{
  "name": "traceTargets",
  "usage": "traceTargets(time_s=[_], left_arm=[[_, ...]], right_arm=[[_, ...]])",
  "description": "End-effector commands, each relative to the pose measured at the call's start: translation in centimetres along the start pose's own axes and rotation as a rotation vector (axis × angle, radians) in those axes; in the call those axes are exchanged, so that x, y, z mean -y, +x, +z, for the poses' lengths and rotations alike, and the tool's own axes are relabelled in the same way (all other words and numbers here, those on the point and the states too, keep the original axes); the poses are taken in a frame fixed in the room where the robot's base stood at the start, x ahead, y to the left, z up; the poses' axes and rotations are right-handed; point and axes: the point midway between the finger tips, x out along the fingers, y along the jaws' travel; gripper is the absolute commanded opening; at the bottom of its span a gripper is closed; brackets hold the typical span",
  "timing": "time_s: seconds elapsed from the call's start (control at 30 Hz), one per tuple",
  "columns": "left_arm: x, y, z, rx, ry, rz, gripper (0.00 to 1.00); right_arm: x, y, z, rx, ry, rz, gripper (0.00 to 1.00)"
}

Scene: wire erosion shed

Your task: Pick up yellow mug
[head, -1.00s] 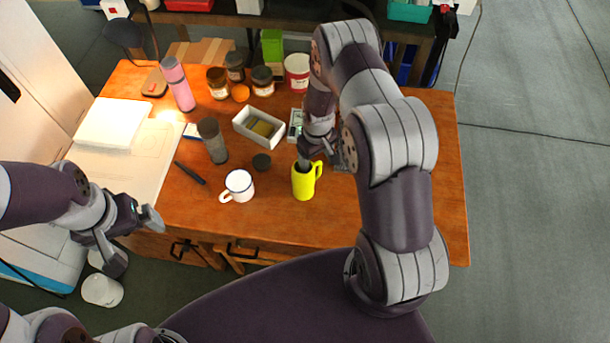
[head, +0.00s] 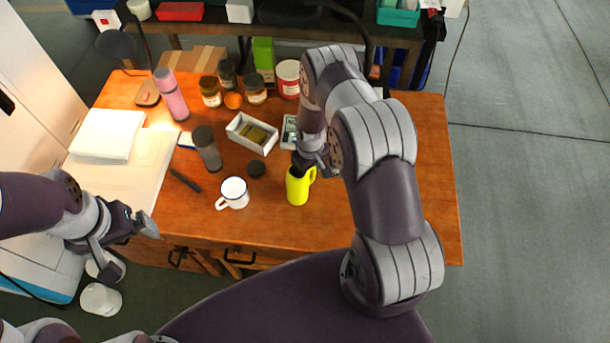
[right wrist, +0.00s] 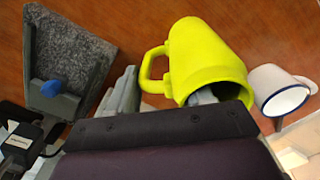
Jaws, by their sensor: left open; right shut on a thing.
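The yellow mug (head: 297,190) stands near the front middle of the wooden table, its handle on the right. My right gripper (head: 303,166) reaches down at the mug's rim and is shut on it. In the right wrist view the yellow mug (right wrist: 208,60) fills the upper middle, with one finger (right wrist: 204,97) inside its mouth. I cannot tell whether its base is clear of the table. My left gripper (head: 130,243) is open and empty, off the table's front left edge.
A white mug (head: 233,192) with a dark rim stands left of the yellow mug; it also shows in the right wrist view (right wrist: 279,90). The table's right side (head: 430,190) is clear.

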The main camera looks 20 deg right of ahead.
Motion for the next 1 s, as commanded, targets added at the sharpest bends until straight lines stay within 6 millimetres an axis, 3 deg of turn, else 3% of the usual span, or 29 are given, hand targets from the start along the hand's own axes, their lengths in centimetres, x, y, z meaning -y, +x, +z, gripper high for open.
traceTargets(time_s=[0.27,0.57,1.0], left_arm=[[0.0,0.6,0.1,0.000,0.000,0.000,1.00],[0.0,1.7,0.2,0.000,0.000,0.000,1.00],[0.0,2.9,0.3,0.000,0.000,0.000,1.00]], right_arm=[[0.0,-1.1,-0.1,-0.002,0.000,0.001,0.00],[0.0,-4.0,-0.1,-0.003,0.000,0.001,0.00],[0.2,-7.2,5.4,-0.001,0.001,0.000,0.00]])
